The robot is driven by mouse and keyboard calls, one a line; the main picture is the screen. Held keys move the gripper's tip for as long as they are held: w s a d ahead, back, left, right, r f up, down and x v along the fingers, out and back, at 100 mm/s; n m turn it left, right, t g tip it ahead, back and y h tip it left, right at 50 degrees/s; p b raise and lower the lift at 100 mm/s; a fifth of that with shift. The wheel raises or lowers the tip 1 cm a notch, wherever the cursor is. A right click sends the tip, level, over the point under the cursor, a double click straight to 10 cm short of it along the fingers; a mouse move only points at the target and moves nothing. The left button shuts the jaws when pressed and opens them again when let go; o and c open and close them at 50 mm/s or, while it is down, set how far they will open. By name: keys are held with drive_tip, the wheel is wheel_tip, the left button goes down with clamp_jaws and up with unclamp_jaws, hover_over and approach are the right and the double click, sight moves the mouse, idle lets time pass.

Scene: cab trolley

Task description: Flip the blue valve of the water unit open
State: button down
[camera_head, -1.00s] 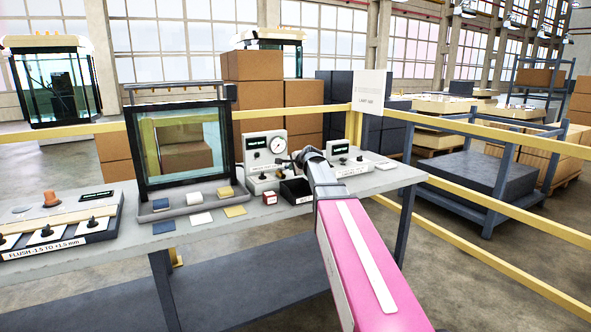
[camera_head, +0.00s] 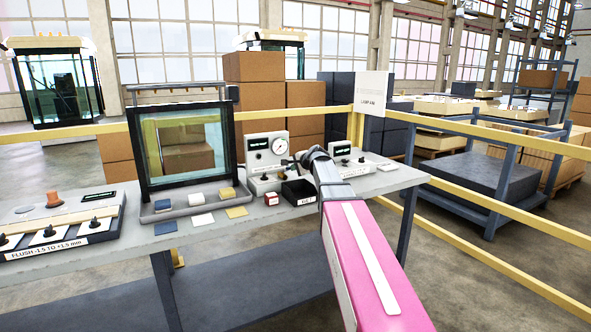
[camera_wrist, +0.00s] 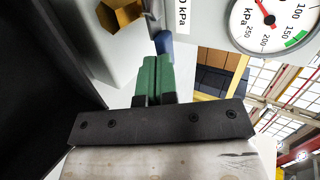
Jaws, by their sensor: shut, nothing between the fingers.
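The water unit (camera_head: 267,150) is a pale panel with a round dial, standing on the grey bench in the head view. Its dial (camera_wrist: 272,20), marked in kPa, fills the upper right of the wrist view. The blue valve (camera_wrist: 163,42) shows as a small blue piece just beyond the fingertips, near the panel face. My gripper (camera_wrist: 157,59) has green fingers, closed together with nothing held between them. The fingertips overlap the lower part of the blue piece in the picture; I cannot tell whether they touch it. The valve is too small to make out in the head view.
A brass-coloured fitting (camera_wrist: 120,13) is left of the valve. A black open box (camera_head: 298,192) stands on the bench before the unit. A second small unit (camera_head: 342,153) is to the right. A framed glass panel (camera_head: 185,145) stands left. A yellow rail (camera_head: 500,210) runs beside the bench.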

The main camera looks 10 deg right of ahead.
drive_tip(key=w+n+g+y, duration=0.1)
drive_tip(key=n, duration=0.1)
drive_tip(key=w+n+g+y, duration=0.1)
drive_tip(key=y, duration=0.1)
drive_tip(key=shift+w+d+n, duration=0.15)
drive_tip(key=shift+w+n, duration=0.1)
drive_tip(key=shift+n, duration=0.15)
drive_tip(key=n+g+y, duration=0.1)
drive_tip(key=w+n+g, duration=0.1)
drive_tip(key=w+n+g+y, duration=0.1)
drive_tip(key=shift+a+n+g+y, duration=0.3)
drive_tip(key=shift+n, duration=0.1)
drive_tip(key=n+g, duration=0.1)
drive_tip(key=w+a+n+g+y, duration=0.1)
drive_tip(key=n+g, duration=0.1)
drive_tip(key=shift+a, duration=0.1)
drive_tip(key=shift+w+a, duration=0.2)
drive_tip(key=shift+a, duration=0.1)
drive_tip(key=shift+w+a, duration=0.15)
drive_tip(key=shift+a, duration=0.05)
